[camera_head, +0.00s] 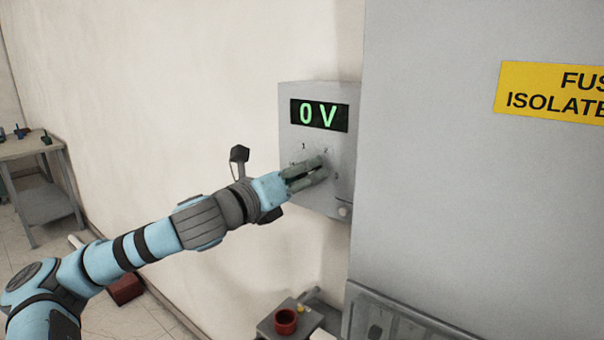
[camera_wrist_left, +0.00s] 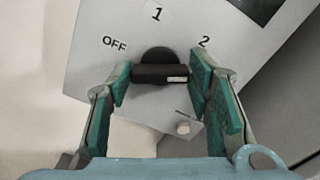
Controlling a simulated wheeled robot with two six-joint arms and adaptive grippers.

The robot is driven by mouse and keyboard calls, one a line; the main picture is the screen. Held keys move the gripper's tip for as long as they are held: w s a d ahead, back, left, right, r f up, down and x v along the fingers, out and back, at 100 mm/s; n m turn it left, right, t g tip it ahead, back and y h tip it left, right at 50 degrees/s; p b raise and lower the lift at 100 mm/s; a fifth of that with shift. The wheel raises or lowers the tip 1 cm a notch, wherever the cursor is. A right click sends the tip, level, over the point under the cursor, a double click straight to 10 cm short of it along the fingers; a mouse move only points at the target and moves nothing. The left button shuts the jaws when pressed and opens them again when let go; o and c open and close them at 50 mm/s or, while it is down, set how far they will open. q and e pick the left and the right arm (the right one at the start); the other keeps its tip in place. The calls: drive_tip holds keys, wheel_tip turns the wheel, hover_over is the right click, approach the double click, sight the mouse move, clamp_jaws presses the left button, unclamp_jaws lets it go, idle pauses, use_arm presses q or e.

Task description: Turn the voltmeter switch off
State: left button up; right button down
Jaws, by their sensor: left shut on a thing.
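The voltmeter (camera_head: 342,148) is a grey wall box with a black display (camera_head: 320,115) reading "0 V" in green. Its black rotary switch (camera_wrist_left: 158,73) shows in the left wrist view, with printed marks OFF, 1 and 2 around it. The switch's bar lies level in that view, with its white mark at the right end, below the 2. My left gripper (camera_head: 320,172) reaches the panel below the display, and its fingers mostly hide the switch in the head view. In the wrist view its green-padded fingers (camera_wrist_left: 160,82) are closed on the two ends of the bar.
A large grey cabinet (camera_head: 440,180) with a yellow sign (camera_head: 553,92) stands close on the right. A small stand with a red cup (camera_head: 286,321) is below the voltmeter. A table (camera_head: 40,147) stands at the far left. A small light knob (camera_head: 343,211) is at the box's lower corner.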

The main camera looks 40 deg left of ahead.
use_arm(q)
drive_tip(key=n, duration=0.3)
drive_tip(key=shift+n, duration=0.3)
drive_tip(key=n, duration=0.4)
drive_tip(key=n+b, duration=0.1)
drive_tip(key=n, duration=0.6)
drive_tip(key=shift+a+f+n+b, duration=0.1)
drive_tip(key=shift+f+n+b, duration=0.15)
drive_tip(key=shift+n+b, duration=0.15)
drive_tip(key=n, duration=0.3)
drive_tip(key=shift+n+b, duration=0.35)
drive_tip(key=shift+n, duration=0.05)
drive_tip(key=shift+d+f+n+b, duration=0.1)
drive_tip(key=shift+n+b, duration=0.5)
drive_tip(key=shift+n, duration=2.15)
drive_tip(key=shift+d+f+n+b, duration=0.1)
drive_tip(key=shift+n+b, duration=0.45)
drive_tip(key=shift+n, duration=2.2)
